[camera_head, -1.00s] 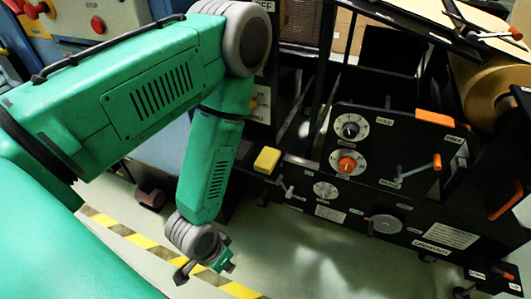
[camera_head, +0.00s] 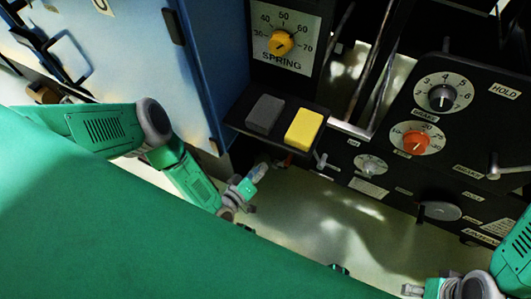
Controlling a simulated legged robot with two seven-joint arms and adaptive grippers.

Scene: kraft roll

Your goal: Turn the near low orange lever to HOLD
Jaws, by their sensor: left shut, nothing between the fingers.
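The orange lever's grip is not in view now. A grey lever (camera_head: 495,168) on the black panel runs out at the right edge, so I cannot tell whether it is the task's lever. A HOLD label (camera_head: 504,91) sits high on the panel at the right. My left gripper (camera_head: 247,189) is shut and empty, low over the floor, below and left of the yellow pad and well apart from the panel. My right gripper (camera_head: 412,290) shows at the bottom right, below the panel; its fingers are too small to judge.
An orange dial knob (camera_head: 415,140) and a black dial knob (camera_head: 441,97) sit on the panel. A yellow pad (camera_head: 305,130) and a grey pad (camera_head: 265,114) jut out below the yellow SPRING dial (camera_head: 281,42). A blue cabinet (camera_head: 150,60) stands at the left. Open floor (camera_head: 310,220) lies between.

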